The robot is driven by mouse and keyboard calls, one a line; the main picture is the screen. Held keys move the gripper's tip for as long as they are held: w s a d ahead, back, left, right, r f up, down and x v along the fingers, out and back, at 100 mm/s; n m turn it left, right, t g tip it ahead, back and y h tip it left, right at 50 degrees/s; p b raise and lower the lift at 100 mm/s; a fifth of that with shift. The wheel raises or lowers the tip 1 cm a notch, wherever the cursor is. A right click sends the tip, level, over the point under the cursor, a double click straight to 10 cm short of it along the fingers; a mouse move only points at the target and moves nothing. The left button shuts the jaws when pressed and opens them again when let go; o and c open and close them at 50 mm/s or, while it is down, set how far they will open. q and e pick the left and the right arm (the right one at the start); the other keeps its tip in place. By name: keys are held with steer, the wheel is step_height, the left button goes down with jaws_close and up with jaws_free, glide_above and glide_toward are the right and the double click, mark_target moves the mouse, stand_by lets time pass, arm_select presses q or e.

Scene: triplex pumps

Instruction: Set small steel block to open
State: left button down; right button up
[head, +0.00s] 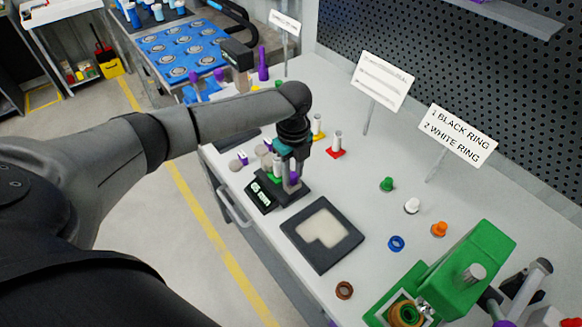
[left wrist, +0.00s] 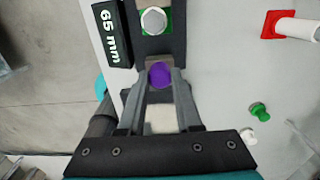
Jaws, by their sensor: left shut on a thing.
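My left gripper (head: 292,176) points down over a dark fixture (head: 296,190) with a "65 mm" label on the worktop. Its fingers are shut on a purple round-topped piece (left wrist: 159,74), which also shows between them in the head view. A small grey-brown block (left wrist: 158,61) shows just beyond the purple piece in the left wrist view; I cannot tell if this is the small steel block or how it is set. A steel hex head (left wrist: 153,20) on a green base sits farther along the fixture. My right gripper is not in view.
A black tray (head: 298,244) with a pale recess lies in front of the fixture. Green (head: 387,184), white (head: 412,206) and orange (head: 439,229) pegs and a blue ring (head: 396,243) lie to the right. A green machine (head: 462,268) fills the lower right.

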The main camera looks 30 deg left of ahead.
mark_target(294, 176)
arm_select(q)
steer(key=c, duration=0.8)
jaws_free()
steer(key=shift+s+d, duration=0.15)
steer(key=shift+d, duration=0.1)
steer(key=shift+o, duration=1)
steer(key=shift+a, duration=0.1)
steer(key=shift+r, duration=0.15)
step_height(294, 176, up, 15)
steer(key=p, duration=0.1)
steer(key=shift+p, duration=0.35)
